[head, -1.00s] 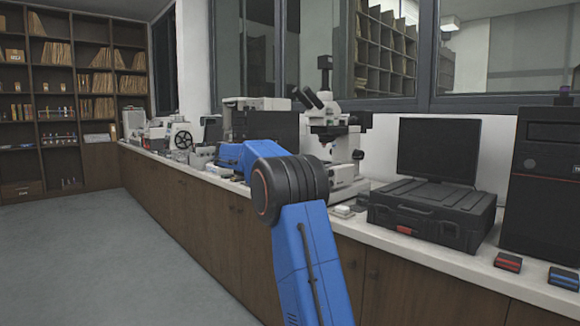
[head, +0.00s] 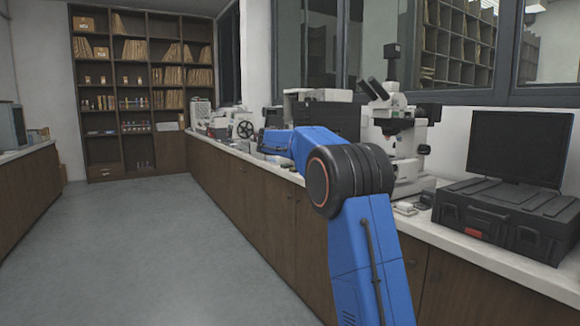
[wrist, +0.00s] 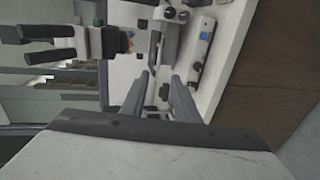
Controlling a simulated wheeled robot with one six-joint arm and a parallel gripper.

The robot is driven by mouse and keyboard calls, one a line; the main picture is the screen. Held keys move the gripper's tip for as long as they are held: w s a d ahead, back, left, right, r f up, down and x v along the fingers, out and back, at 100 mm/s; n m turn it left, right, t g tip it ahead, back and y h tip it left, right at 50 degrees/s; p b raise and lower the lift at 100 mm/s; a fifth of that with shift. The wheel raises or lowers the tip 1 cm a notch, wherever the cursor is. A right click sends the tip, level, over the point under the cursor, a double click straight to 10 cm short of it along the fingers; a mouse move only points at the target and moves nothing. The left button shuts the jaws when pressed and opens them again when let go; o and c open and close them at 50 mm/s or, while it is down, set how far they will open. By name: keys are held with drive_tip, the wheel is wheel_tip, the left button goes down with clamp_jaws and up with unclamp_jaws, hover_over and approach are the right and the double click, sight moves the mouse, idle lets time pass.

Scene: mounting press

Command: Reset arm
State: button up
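My blue arm (head: 362,240) rises from the bottom of the head view to a black elbow joint. From there its forearm (head: 310,145) reaches left over the long counter. My gripper is not clearly seen in the head view. In the wrist view my gripper (wrist: 160,76) shows two grey fingers standing apart with a gap between them. I see nothing held between them. Beyond the fingers are a white counter top (wrist: 229,50) and small lab devices.
The counter (head: 450,238) along the right carries a microscope (head: 398,135), a black case (head: 505,215), a monitor (head: 520,145) and several instruments farther back. Shelves (head: 140,90) stand at the far wall, another counter (head: 30,190) at the left. The grey floor (head: 170,250) between is clear.

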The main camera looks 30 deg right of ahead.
drive_tip(key=shift+s, duration=0.1)
drive_tip(key=s+a+f+t+y, duration=0.1)
drive_tip(key=s+a+f+y, duration=0.4)
drive_tip(key=s+a+f, duration=0.5)
drive_tip(key=s+a+f+t+y, duration=0.1)
drive_tip(key=s+a+f+y, duration=0.4)
drive_tip(key=s, duration=2)
drive_tip(key=s+a+f+m+t+y, duration=0.1)
drive_tip(key=s+a+f+y, duration=0.4)
drive_tip(key=s+a+f, duration=1)
drive_tip(key=s+a, duration=0.2)
drive_tip(key=shift+s+f+t, duration=0.4)
